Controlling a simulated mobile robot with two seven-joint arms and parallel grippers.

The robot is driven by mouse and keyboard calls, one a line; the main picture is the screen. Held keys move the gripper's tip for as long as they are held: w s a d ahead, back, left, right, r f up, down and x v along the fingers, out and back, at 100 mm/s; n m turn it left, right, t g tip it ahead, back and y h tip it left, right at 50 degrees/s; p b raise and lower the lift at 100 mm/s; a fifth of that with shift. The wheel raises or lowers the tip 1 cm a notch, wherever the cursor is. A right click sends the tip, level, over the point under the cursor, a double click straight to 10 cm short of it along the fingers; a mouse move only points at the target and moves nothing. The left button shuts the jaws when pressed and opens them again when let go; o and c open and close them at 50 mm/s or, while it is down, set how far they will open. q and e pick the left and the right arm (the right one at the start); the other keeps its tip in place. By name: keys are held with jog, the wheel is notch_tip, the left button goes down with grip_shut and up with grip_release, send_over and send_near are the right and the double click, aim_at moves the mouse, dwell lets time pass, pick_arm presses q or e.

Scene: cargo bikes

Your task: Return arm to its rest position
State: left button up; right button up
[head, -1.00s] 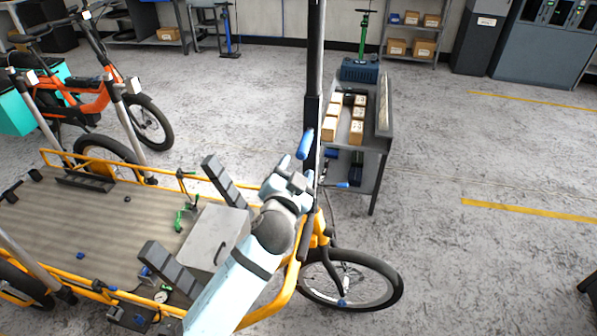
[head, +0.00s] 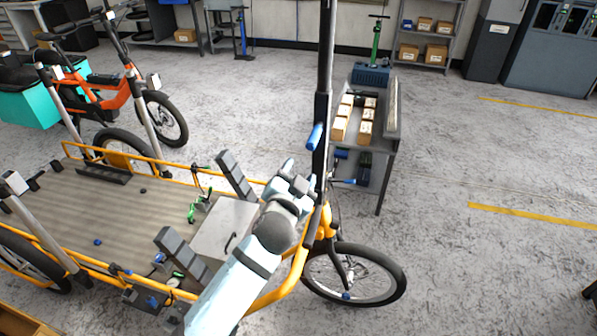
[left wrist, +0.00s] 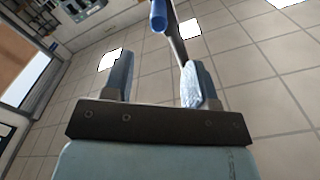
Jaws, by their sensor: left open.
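My left arm reaches up from the bottom of the head view. Its gripper (head: 300,172) is in front of the yellow cargo bike (head: 277,292), near the bike's blue handlebar grip (head: 315,137). In the left wrist view the two fingers (left wrist: 160,85) stand apart with nothing between them. A blue handlebar grip (left wrist: 158,16) on a dark bar shows beyond the fingertips, apart from them as far as I can tell. My right gripper is in neither view.
The bike's cargo bed (head: 110,212) holds a grey box (head: 222,228) and small green and blue parts. A grey cart (head: 383,150) with several cartons stands behind the handlebar. An orange bike (head: 108,100) stands at the far left. The floor on the right is clear.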

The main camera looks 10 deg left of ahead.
pick_arm(q)
jog(key=s+a+f+n+g, duration=0.1)
jog(key=s+a+f+g, duration=0.15)
jog(key=s+f, duration=0.45)
jog(key=s+a+f+n+g, duration=0.2)
jog(key=s+a+f, duration=0.3)
jog(key=f, duration=0.5)
jog(key=s+a+f+n+g, duration=0.1)
jog(key=s+a+f+n, duration=0.15)
jog(key=s+f, duration=0.45)
jog(key=s+a+f+n+g, duration=0.1)
jog(key=s+a+f+g, duration=0.15)
jog(key=s, duration=0.85)
notch_tip(320, 180, up, 11)
jog(key=t+p, duration=0.1)
jog(key=p, duration=1.1)
jog(key=shift+a+r+m+p, duration=0.2)
jog(key=shift+a+m+p, duration=0.15)
jog(key=shift+m, duration=0.1)
jog(key=shift+w, duration=0.1)
